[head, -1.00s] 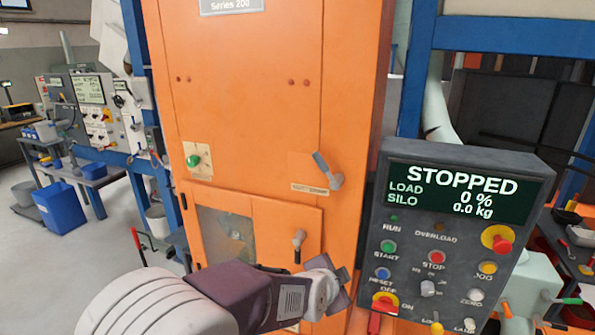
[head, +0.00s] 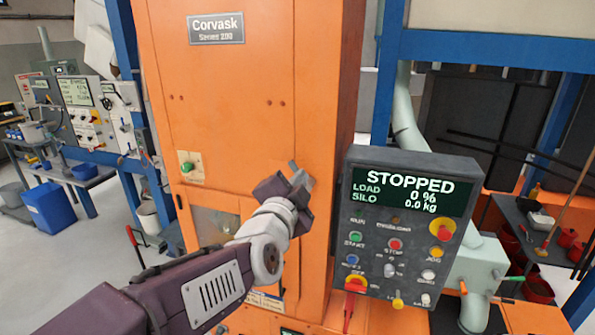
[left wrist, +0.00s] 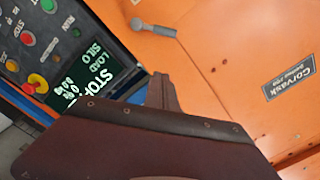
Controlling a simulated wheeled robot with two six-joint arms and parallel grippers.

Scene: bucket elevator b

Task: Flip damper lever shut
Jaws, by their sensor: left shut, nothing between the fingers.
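The damper lever is a small grey handle on the front of the orange cabinet. In the head view the lever (head: 293,167) is mostly hidden behind my left gripper (head: 286,187). In the left wrist view the lever (left wrist: 153,27) shows whole, its round hub at the left and its arm pointing right. My left gripper is shut and empty; its fingers (left wrist: 162,88) point toward the cabinet and end short of the lever in that view. From the head view I cannot tell whether they touch. My right gripper is out of view.
The orange cabinet (head: 235,110) fills the middle. Just right of the lever stands a dark control panel (head: 395,225) reading STOPPED, with several buttons. A green knob (head: 187,167) is on the cabinet's left. Blue frame posts (head: 386,80) stand behind.

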